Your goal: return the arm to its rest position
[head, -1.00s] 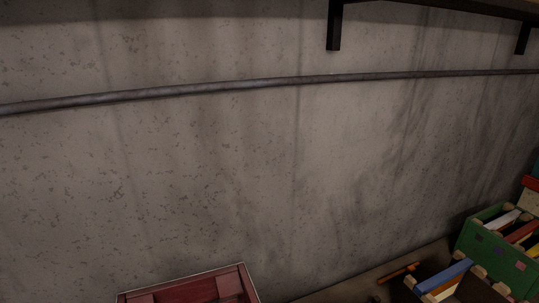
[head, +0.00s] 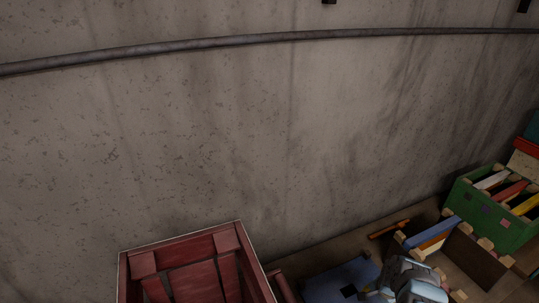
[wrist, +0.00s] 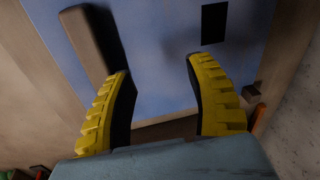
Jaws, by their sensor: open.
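My gripper (wrist: 158,66) shows in the wrist view. Its two yellow, ridged fingers with black inner pads stand apart, with nothing between them. Beyond the fingertips is a blue panel (wrist: 160,30) with a black rectangle on it. The blue panel also shows at the bottom of the head view (head: 335,283). A grey-blue part of my arm is beside it at the bottom edge, and the fingers cannot be made out there. No beam scale can be made out.
A red wooden crate (head: 128,270) stands at the bottom centre-left. A green box (head: 490,215) with coloured slats and a brown box with a blue slat (head: 433,233) stand at right. An orange stick (head: 389,229) lies near the concrete wall (head: 200,140), which carries a pipe (head: 250,40).

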